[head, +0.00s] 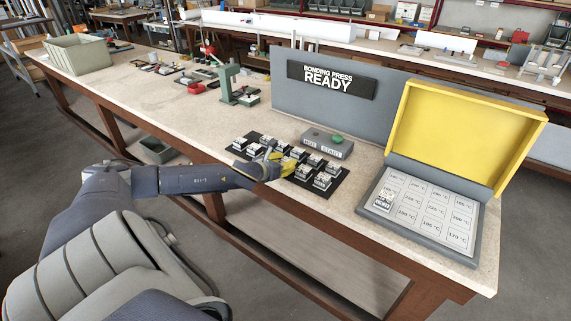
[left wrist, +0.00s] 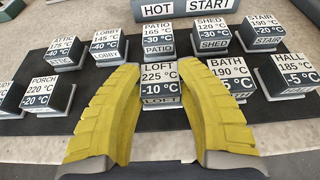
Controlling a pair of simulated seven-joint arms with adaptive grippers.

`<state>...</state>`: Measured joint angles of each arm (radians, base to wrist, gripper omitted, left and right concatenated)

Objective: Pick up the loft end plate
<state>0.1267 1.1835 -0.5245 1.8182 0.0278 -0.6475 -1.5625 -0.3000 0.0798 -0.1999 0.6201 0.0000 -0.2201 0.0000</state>
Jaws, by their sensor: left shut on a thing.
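The loft end plate (left wrist: 161,78) is a small block with a white label reading LOFT, 225 °C, -10 °C, in the front row in the left wrist view. A holder (left wrist: 161,102) marked LOFT shows just below it. My left gripper (left wrist: 161,68) has its two yellow fingers on either side of the block and is shut on it. In the head view the left gripper (head: 277,163) is over the black mat, and its fingers partly cover the blocks there. I cannot tell whether the plate is clear of its holder. My right gripper is not in view.
Close neighbours are the bath block (left wrist: 228,80) on the right and the lobby block (left wrist: 107,48) on the left.

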